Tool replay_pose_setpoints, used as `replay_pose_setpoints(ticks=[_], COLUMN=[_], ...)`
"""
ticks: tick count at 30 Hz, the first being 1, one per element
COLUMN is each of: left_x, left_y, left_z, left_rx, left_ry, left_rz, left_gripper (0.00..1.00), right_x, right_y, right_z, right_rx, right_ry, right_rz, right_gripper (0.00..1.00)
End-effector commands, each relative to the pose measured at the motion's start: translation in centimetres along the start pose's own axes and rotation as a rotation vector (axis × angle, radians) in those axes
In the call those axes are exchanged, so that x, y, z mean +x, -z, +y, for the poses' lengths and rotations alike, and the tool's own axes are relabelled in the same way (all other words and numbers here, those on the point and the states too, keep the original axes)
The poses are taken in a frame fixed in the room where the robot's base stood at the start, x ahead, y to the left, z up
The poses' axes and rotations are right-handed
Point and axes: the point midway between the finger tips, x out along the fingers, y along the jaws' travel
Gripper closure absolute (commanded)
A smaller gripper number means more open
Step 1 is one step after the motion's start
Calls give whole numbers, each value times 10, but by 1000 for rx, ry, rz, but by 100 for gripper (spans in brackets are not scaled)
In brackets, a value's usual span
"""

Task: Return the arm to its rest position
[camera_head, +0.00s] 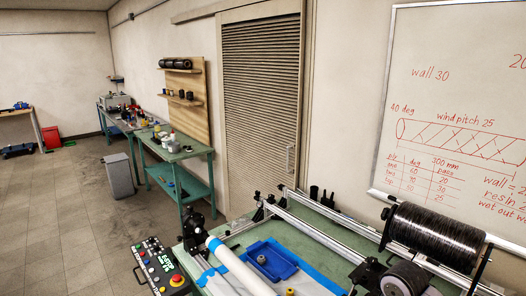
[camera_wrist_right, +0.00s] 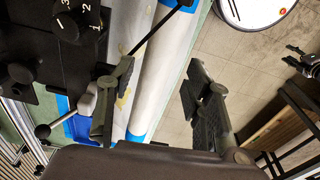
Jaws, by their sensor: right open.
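My right gripper (camera_wrist_right: 158,98) is open in the right wrist view, its two dark grey fingers wide apart. Nothing is held between them. The white tube with blue bands (camera_wrist_right: 163,65) runs behind the gap between the fingers. I cannot tell how far it is from them. In the head view the white tube (camera_head: 238,268) lies along the front of the winding bench. Neither of my grippers shows in the head view.
A blue tray (camera_head: 272,258), rails (camera_head: 318,236) and a black tow spool (camera_head: 434,236) occupy the green bench. A control box with a red button (camera_head: 177,280) stands at its left. In the wrist view, a black knob panel (camera_wrist_right: 65,30) is near the left finger. Open floor (camera_head: 70,210) lies left.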

Motion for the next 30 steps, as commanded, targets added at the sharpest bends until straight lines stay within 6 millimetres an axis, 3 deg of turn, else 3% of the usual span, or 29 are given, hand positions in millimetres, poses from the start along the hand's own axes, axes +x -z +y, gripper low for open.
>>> replay_pose_setpoints(ticks=[6, 13, 19, 30], left_x=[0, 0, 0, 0], left_y=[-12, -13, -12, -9], left_z=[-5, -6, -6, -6], left_rx=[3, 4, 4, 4], left_ry=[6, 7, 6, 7], left_rz=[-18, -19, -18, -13], left_gripper=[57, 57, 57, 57], right_x=[48, 68, 68, 56], right_y=[-7, -37, -73, -132], right_z=[-78, -142, -165, -180], right_rx=[44, 216, 373, 575], right_ry=[21, 7, -35, -125], right_rz=[99, 202, 232, 212], right_gripper=[54, 54, 54, 54])
